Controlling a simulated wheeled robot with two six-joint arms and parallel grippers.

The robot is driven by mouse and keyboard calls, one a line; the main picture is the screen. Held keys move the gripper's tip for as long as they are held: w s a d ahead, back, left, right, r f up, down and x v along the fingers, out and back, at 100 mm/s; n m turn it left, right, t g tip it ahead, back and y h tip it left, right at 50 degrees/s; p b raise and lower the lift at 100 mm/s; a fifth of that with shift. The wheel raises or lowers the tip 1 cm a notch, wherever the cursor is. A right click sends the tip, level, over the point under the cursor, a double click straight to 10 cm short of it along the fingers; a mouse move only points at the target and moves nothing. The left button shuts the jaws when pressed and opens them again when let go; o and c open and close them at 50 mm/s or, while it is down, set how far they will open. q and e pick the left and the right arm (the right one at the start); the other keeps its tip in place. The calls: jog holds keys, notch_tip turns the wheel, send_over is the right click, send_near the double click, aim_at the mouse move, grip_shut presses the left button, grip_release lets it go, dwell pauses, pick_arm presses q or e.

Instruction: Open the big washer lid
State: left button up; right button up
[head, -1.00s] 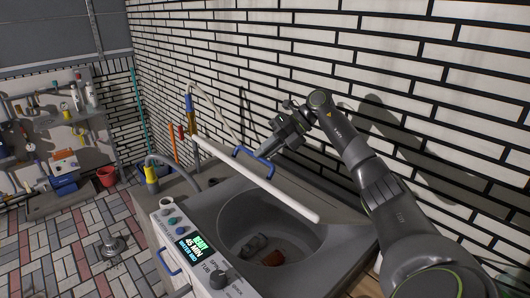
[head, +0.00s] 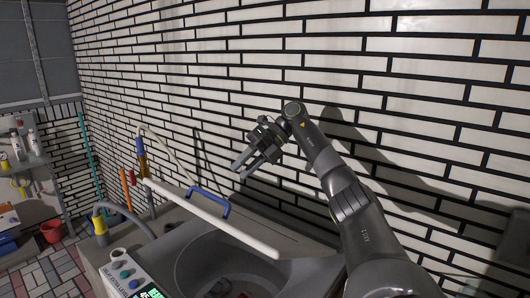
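The big washer's lid (head: 210,219) is raised and seen almost edge-on, its long white edge slanting down to the right. A blue handle (head: 208,194) stands out on its wall side. Below the lid, the round tub (head: 196,262) of the washer is uncovered, with a few dark items at its bottom, cut by the picture edge. My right gripper (head: 240,173) is above and right of the blue handle, apart from it. Its two fingers point down-left with a gap between them, and nothing is held. My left gripper is not in view.
A white brick wall (head: 400,80) rises close behind the washer and my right arm. A grey hose with a yellow fitting (head: 100,228) bends at the washer's left. A red bucket (head: 52,231) and shelves stand at the far left.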

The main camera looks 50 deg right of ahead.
jog(key=p+v, duration=0.1)
jog(key=v, duration=0.7)
jog(key=shift+d+r+p, duration=0.2)
jog(key=shift+d+p, duration=0.05)
jog(key=shift+p, duration=0.1)
